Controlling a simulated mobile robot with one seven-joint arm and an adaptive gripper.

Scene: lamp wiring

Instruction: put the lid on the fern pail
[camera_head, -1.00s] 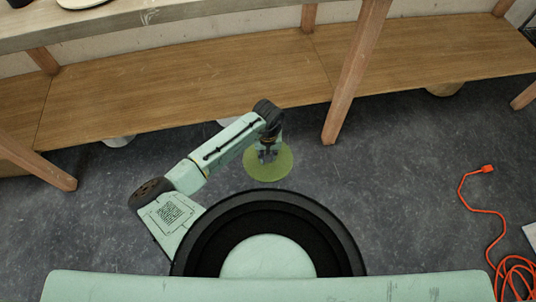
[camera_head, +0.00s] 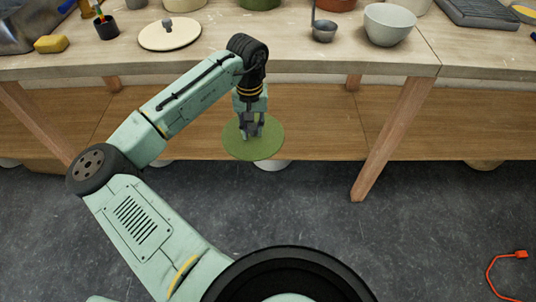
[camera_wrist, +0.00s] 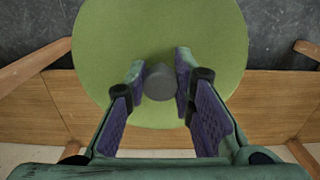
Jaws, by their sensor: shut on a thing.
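My gripper (camera_head: 250,133) is shut on the grey knob of a flat round green lid (camera_head: 268,147). The lid hangs roughly level in front of the bench, below its top. In the wrist view the green lid (camera_wrist: 210,30) fills the upper middle, with its knob (camera_wrist: 159,82) between the fingers of my gripper (camera_wrist: 159,70). A green vessel (camera_head: 259,4) on the bench is cut off by the top edge of the head view, and I cannot tell whether it is the fern pail.
The bench top (camera_head: 345,62) holds a cream lid (camera_head: 170,34), a grey bowl (camera_head: 389,24), a ladle (camera_head: 324,30), a yellow sponge (camera_head: 51,44) and a black cup (camera_head: 106,27). A wooden lower shelf (camera_head: 320,125) runs behind the held lid. An orange cable (camera_head: 505,258) lies on the floor.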

